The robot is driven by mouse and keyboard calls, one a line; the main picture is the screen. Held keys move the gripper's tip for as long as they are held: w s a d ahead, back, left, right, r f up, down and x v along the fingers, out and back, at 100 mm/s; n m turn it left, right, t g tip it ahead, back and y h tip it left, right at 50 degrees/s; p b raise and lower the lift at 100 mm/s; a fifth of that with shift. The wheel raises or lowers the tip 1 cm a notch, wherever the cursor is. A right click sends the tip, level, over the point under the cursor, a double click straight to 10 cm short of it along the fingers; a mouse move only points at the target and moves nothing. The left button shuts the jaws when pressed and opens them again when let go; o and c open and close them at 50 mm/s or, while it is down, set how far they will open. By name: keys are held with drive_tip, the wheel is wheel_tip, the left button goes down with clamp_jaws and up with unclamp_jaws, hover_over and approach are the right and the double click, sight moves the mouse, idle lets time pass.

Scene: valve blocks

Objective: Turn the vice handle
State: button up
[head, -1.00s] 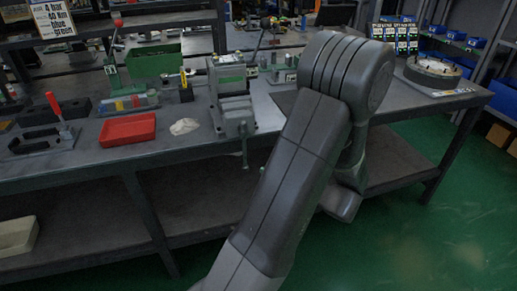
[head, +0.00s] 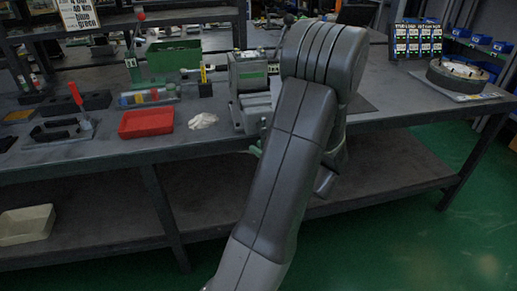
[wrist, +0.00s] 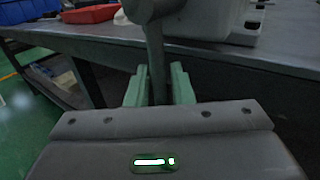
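The grey vice (head: 248,88) with a green label stands at the front edge of the workbench, partly hidden behind my arm in the head view. In the wrist view its body (wrist: 222,22) is at the top. The vice handle (wrist: 156,65) is a grey bar hanging down nearly vertically from a round screw end. My gripper (wrist: 159,85) has light green fingers, one on each side of the bar. Narrow gaps show between bar and fingers, so it looks open around the handle. In the head view my arm hides most of the gripper.
A red tray (head: 146,123), a white cloth (head: 203,121) and a green bin (head: 170,62) lie left of the vice on the workbench (head: 100,150). A round fixture (head: 462,74) sits at the right end. Green floor is free at the right.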

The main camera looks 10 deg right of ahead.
drive_tip(key=shift+w+a, duration=0.35)
drive_tip(key=shift+w, duration=0.1)
clamp_jaws()
drive_tip(key=shift+d, duration=0.1)
